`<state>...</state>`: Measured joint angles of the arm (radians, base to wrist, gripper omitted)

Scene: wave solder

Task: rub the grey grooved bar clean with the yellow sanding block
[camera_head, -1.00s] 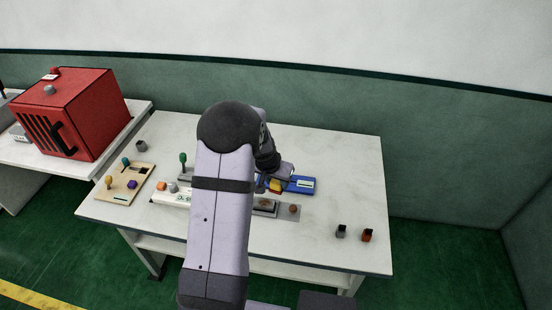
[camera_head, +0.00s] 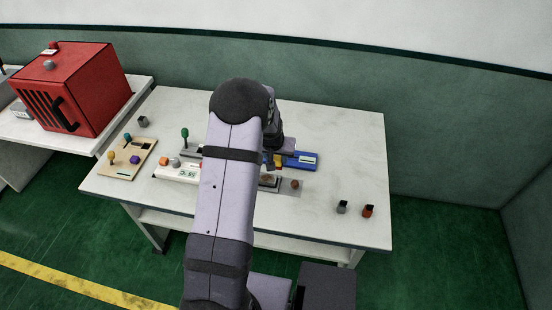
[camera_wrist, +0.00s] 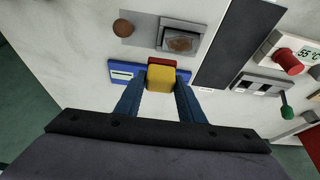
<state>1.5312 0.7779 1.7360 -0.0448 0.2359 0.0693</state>
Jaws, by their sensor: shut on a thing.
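The yellow sanding block (camera_wrist: 161,77) is between the two blue fingers of my gripper (camera_wrist: 160,88), which is shut on it. In the wrist view it overlaps the middle of a blue holder (camera_wrist: 121,74) with a pale label; I cannot tell whether it touches it. The block also shows as a small yellow patch beside my arm in the head view (camera_head: 268,158). A long dark grey bar (camera_wrist: 238,45) lies up and right of the block in the wrist view, apart from it. Its grooves cannot be made out. My arm hides much of this area in the head view.
A framed square pan (camera_wrist: 183,38) with brown contents and a brown ball (camera_wrist: 122,28) are near the holder. A temperature unit with a red knob (camera_wrist: 288,61) and a green-topped lever (camera_wrist: 287,112) stand right.

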